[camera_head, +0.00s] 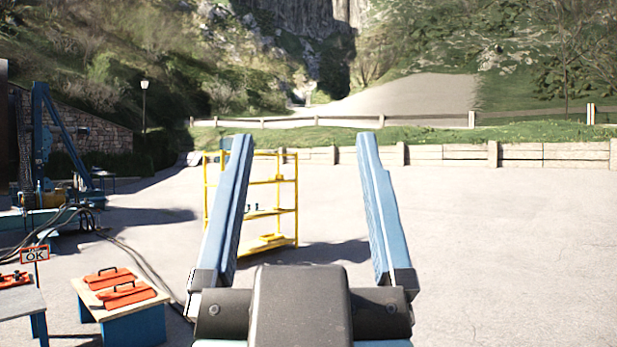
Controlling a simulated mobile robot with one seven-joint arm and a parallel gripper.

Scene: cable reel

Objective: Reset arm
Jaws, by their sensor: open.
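My gripper (305,160) fills the lower middle of the head view, with two long blue fingers pointing up and away from a dark grey body. The fingers are wide apart and nothing is between their tips. The left finger hides part of a yellow shelf rack (297,200) standing behind it. My gripper touches nothing that I can see.
A blue-legged table (140,318) with orange handled plates (128,294) stands at lower left, beside another table (18,303) and an OK sign (35,255). Blue machinery (42,130) and cables (130,258) lie behind. Paved ground on the right is clear to a low wall (450,154).

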